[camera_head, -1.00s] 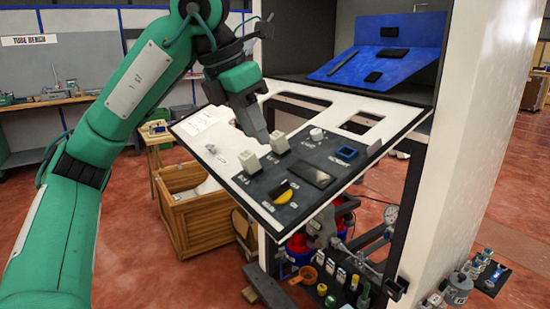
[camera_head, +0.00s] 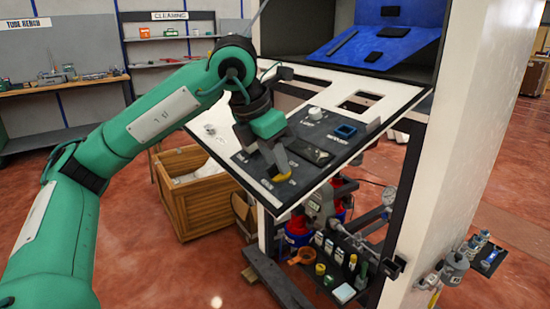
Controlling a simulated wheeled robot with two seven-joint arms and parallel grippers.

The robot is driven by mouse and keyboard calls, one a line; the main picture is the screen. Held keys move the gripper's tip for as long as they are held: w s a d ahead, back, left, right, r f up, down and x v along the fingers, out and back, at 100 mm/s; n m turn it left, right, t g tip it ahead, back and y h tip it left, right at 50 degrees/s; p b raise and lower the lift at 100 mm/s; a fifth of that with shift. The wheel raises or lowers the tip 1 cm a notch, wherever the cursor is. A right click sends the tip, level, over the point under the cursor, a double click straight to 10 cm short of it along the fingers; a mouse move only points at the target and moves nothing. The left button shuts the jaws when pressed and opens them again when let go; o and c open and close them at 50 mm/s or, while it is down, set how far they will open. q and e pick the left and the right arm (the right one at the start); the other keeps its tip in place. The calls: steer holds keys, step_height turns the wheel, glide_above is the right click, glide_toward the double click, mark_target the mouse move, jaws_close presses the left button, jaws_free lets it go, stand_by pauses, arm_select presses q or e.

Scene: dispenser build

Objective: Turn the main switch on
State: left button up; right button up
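The sloped control panel (camera_head: 225,150) is white with a dark control plate. On its lower left is a rotary switch with a yellow part (camera_head: 282,177), which I take to be the main switch. My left gripper (camera_head: 276,167) points down at this switch, with its grey fingertips right at it. They hide most of the switch, so I cannot tell its angle, whether the fingers touch it, or how far apart they are. The white knob and blue-framed button (camera_head: 345,131) are to the right of the gripper. My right gripper is not in view.
A blue sloped board (camera_head: 375,45) stands in the cabinet behind the panel. A wooden crate (camera_head: 185,210) is on the floor to the left. Bottles and valves stand under the panel. The white cabinet side (camera_head: 455,130) closes off the right.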

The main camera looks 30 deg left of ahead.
arm_select(q)
steer(key=shift+d+f, duration=0.1)
steer(key=shift+f, duration=0.15)
jaws_close()
